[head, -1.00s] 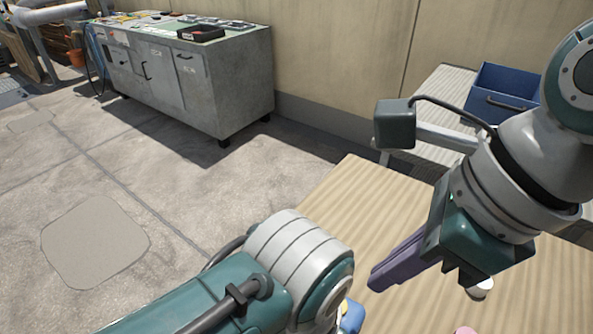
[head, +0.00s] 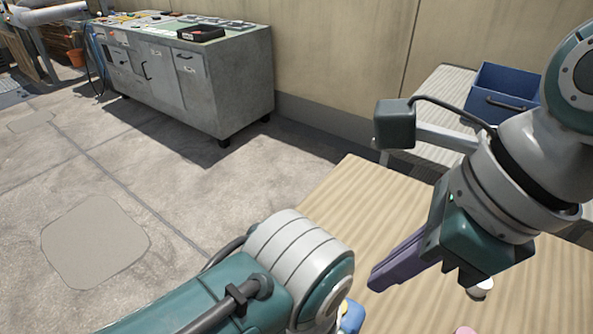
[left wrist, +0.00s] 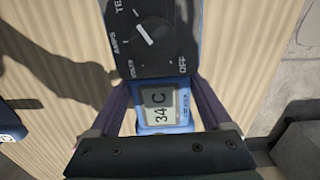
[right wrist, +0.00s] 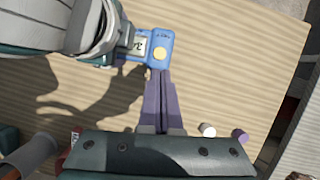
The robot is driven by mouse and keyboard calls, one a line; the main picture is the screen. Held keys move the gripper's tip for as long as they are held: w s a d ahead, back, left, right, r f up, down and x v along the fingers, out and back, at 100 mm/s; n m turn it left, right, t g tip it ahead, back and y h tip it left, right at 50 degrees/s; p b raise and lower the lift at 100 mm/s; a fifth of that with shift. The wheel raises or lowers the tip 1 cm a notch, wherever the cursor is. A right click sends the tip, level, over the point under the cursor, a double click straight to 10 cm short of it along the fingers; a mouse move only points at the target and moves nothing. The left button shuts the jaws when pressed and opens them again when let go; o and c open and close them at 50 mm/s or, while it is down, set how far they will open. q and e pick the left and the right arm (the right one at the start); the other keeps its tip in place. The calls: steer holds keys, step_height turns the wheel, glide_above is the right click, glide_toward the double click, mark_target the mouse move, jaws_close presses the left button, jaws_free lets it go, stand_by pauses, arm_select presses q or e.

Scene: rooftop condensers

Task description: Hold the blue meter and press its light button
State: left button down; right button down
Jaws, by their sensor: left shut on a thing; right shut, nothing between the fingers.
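The blue meter (left wrist: 163,116) is held between the two fingers of my left gripper (left wrist: 161,92). Its display reads "34 C", and its dark dial face shows in the left wrist view. In the right wrist view the meter (right wrist: 140,34) has a round yellow button (right wrist: 159,53). My right gripper (right wrist: 162,74) is shut and empty, its fingertips just below the button; I cannot tell if they touch. In the head view a small blue part of the meter (head: 353,318) shows behind my left wrist, left of my right gripper (head: 376,281). My left fingers are hidden there.
A wooden-topped table (head: 350,205) lies beneath. A white round piece (right wrist: 208,130) and a purple one (right wrist: 241,136) are on it. Another blue item (left wrist: 11,122) is at the left wrist view's edge. A blue bin (head: 503,93) stands behind; a grey cabinet (head: 235,95) is far off.

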mark_target(341, 317)
steer(key=shift+w+a+f+n+t+y, duration=0.15)
steer(key=shift+a+f+n+t, duration=0.7)
steer(key=shift+n, duration=2.6)
steer(key=shift+w+a+f+n+t+y, duration=0.1)
steer(key=shift+a+f+n+t+y, duration=0.15)
steer(key=shift+f+n+t, duration=2.2)
steer(key=shift+w+a+f+n+g+y, duration=0.15)
steer(key=shift+a+f+n, duration=0.4)
steer(key=shift+n, duration=3.85)
